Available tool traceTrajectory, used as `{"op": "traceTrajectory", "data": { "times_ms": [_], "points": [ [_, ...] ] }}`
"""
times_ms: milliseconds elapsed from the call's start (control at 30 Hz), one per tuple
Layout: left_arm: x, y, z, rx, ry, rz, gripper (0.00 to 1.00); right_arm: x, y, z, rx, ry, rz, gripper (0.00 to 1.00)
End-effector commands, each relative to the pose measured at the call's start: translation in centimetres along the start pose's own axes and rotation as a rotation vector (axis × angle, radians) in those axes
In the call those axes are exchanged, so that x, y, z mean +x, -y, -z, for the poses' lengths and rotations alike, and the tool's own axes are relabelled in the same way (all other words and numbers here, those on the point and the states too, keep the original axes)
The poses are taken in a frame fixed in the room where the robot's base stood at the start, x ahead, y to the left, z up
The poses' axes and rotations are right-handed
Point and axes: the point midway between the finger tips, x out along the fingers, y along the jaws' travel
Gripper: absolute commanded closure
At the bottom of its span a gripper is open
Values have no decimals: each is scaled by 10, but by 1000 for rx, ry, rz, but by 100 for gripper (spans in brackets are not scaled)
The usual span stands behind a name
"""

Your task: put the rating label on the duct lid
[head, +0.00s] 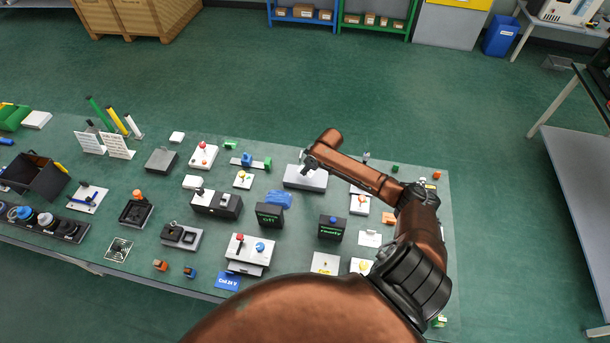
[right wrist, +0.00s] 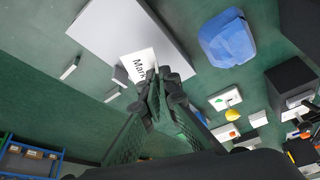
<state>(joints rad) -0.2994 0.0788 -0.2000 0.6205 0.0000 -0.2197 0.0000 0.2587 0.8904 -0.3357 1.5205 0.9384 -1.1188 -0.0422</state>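The duct lid (head: 300,180) looks like a flat light grey plate near the back middle of the table. In the right wrist view it is the large pale panel (right wrist: 115,28). My right gripper (head: 309,163) is over the lid's back edge. In the right wrist view its fingertips (right wrist: 158,84) are closed together on a white label (right wrist: 137,64) with the printed text "Mark", partly hidden by the fingers. The label appears over the lid's edge; I cannot tell whether it touches the lid. My left gripper is not in view.
A crumpled blue cloth (head: 278,199) lies in front of the lid. A black display box (head: 269,215) and another (head: 331,228) stand nearer. Several fixtures and small parts crowd the table. The floor behind the table is clear.

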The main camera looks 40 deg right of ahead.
Motion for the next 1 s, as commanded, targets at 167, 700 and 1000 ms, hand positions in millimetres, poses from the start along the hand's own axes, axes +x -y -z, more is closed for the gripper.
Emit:
{"op": "traceTrajectory", "data": {
  "times_ms": [167, 700, 1000],
  "points": [
    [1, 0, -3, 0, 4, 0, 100, 10, -6, 1, 1, 1, -1, 100],
    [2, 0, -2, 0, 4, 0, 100, 40, -8, -11, 0, 0, -1, 100],
    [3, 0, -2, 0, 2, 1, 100, 42, -8, -12, 1, 1, -1, 84]
  ]
}}
